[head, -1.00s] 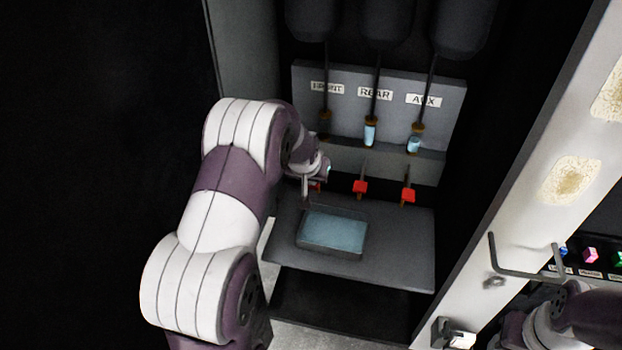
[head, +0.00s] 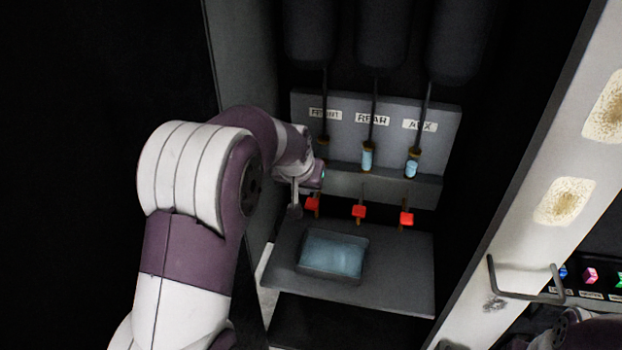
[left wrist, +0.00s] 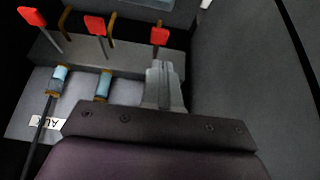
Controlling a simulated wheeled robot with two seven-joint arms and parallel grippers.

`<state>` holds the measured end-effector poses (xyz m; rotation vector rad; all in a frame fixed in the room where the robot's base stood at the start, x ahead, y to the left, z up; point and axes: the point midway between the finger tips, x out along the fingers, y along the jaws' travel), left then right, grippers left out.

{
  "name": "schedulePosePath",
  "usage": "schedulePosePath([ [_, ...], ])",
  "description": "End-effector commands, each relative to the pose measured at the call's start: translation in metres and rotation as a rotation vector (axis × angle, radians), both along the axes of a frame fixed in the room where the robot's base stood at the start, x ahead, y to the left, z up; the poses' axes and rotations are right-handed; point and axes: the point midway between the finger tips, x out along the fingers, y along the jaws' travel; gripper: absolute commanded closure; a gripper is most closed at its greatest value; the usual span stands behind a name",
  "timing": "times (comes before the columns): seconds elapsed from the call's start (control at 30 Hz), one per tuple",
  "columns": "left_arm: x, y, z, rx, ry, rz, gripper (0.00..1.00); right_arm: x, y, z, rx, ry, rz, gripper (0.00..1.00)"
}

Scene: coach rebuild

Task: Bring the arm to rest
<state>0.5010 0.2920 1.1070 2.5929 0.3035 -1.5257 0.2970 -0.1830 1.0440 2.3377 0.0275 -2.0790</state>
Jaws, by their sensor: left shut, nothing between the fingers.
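My left arm comes in from the left in the head view. Its gripper (head: 294,210) hangs just left of the leftmost red handle (head: 312,204), over the back left of the grey shelf. In the left wrist view the gripper (left wrist: 160,68) has its fingers together with nothing between them, close to a red handle (left wrist: 159,36). I cannot tell whether it touches that handle. My right gripper does not show; only part of my right arm is at the lower right corner of the head view.
A tray (head: 332,254) of bluish liquid sits on the grey shelf (head: 400,265). Behind it a panel (head: 345,115) carries labels and sight tubes, with more red handles (head: 359,211) below. A pale door edge with a bar handle (head: 525,296) stands at right. A side wall is close on the left.

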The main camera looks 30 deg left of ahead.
Motion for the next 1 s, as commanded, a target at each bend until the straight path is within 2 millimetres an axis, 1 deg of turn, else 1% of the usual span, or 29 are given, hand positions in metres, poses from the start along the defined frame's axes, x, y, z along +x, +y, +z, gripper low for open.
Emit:
schedulePosePath([
  [0.17,0.000,0.000,-0.001,0.000,0.001,-0.001,1.00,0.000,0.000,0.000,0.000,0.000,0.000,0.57],
  [0.23,-0.011,-0.003,-0.010,-0.006,0.031,-0.002,1.00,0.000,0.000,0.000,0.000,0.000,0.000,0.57],
  [0.27,-0.021,-0.005,-0.018,-0.012,0.059,-0.003,1.00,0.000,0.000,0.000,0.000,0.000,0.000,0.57],
  [0.33,-0.056,-0.020,-0.034,-0.031,0.138,-0.022,1.00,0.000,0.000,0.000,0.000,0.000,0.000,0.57],
  [0.37,-0.074,-0.030,-0.040,-0.038,0.173,-0.037,1.00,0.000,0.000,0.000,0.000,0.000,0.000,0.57],
  [0.4,-0.098,-0.044,-0.047,-0.045,0.221,-0.062,1.00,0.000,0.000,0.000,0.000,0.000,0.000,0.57],
  [0.47,-0.133,-0.063,-0.055,-0.053,0.284,-0.103,1.00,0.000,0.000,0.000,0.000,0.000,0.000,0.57],
  [0.5,-0.154,-0.073,-0.059,-0.056,0.322,-0.131,1.00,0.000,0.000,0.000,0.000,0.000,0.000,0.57],
  [0.6,-0.195,-0.093,-0.065,-0.055,0.385,-0.191,1.00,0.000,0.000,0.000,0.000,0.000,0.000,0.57],
  [0.63,-0.203,-0.097,-0.066,-0.054,0.394,-0.206,1.00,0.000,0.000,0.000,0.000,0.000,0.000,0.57],
  [0.67,-0.207,-0.101,-0.065,-0.051,0.399,-0.222,1.00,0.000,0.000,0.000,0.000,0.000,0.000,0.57],
  [0.73,-0.205,-0.108,-0.062,-0.043,0.386,-0.252,1.00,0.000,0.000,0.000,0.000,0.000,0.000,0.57],
  [1.0,-0.205,-0.109,-0.062,-0.044,0.388,-0.253,1.00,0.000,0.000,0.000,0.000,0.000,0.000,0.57],
])
